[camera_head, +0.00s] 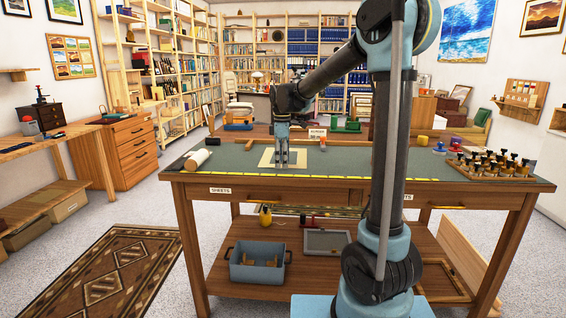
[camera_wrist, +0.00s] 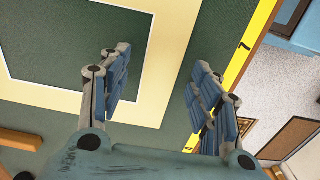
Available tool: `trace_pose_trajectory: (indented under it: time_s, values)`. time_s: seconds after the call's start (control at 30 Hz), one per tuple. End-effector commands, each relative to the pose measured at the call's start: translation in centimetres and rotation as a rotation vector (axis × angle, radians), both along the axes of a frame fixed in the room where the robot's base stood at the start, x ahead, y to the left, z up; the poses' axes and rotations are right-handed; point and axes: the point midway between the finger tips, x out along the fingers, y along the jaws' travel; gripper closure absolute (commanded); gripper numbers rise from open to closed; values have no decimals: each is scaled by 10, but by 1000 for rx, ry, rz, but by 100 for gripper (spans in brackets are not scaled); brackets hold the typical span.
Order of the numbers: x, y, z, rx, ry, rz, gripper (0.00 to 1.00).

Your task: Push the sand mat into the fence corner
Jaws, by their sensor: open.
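The sand mat (camera_head: 266,158) is a flat pale cream frame with a rectangular opening. It lies on the green worktop, and its border (camera_wrist: 168,48) also shows in the wrist view. My gripper (camera_head: 283,161) points down over the mat in the head view. In the wrist view my gripper (camera_wrist: 163,64) has its fingers spread, with the mat's border between them and nothing gripped. I cannot tell whether the fingertips touch the mat or worktop. A wooden strip (camera_wrist: 20,138) shows at lower left of the wrist view; I cannot tell if it belongs to the fence corner.
The green worktop (camera_head: 340,162) has a yellow ruler (camera_wrist: 243,68) along its front edge. A white roll (camera_head: 196,159) lies at left; a rack of dark-handled tools (camera_head: 490,165) stands at right. Small wooden pieces (camera_head: 246,145) lie behind the mat. My arm hides part of the table's middle right.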

Motion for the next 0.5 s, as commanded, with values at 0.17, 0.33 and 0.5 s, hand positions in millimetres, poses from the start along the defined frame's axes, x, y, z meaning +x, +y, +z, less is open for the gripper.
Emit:
trace_pose_trajectory:
  time_s: [0.17,0.33,0.5]
  values:
    - [0,0,-4,0,0,0,43]
    - [0,0,-4,0,0,0,43]
    - [0,0,-4,0,0,0,72]
